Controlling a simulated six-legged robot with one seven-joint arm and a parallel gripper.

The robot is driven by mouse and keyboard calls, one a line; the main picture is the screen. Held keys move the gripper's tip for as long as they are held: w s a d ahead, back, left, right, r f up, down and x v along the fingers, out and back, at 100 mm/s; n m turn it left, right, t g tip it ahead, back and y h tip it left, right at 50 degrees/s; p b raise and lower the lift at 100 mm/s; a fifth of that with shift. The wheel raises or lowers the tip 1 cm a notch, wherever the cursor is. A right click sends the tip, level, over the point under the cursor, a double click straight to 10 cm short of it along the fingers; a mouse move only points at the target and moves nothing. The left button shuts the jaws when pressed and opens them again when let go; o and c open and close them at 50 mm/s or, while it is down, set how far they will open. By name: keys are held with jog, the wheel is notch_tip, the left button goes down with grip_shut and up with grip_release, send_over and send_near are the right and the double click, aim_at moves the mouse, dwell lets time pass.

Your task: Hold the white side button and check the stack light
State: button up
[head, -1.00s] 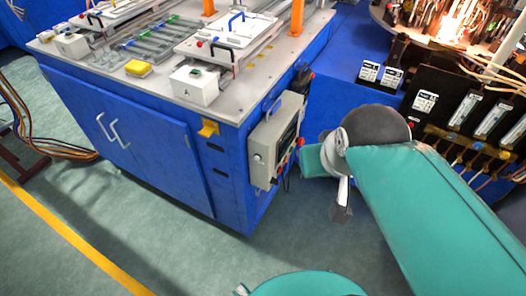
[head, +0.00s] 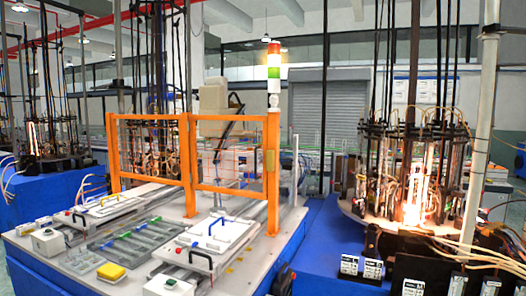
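The stack light (head: 274,68) stands on top of the orange guard frame's right post in the head view. It has a red section on top, a pale band, a green section and a white lower section. I cannot tell for sure which section is lit. Two white button boxes are on the workbench: one at the left (head: 47,242) and one with a green button (head: 170,286) at the front edge, partly cut off by the frame. The bench's side is mostly out of view, and no white side button shows there. My gripper is not in view.
The orange mesh guard (head: 190,155) stands across the grey bench top (head: 140,196). A yellow button (head: 111,271) and white clamp fixtures (head: 211,237) are on the bench. At the right, a round machine with glowing flames (head: 413,208) stands behind small labelled panels (head: 349,265).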

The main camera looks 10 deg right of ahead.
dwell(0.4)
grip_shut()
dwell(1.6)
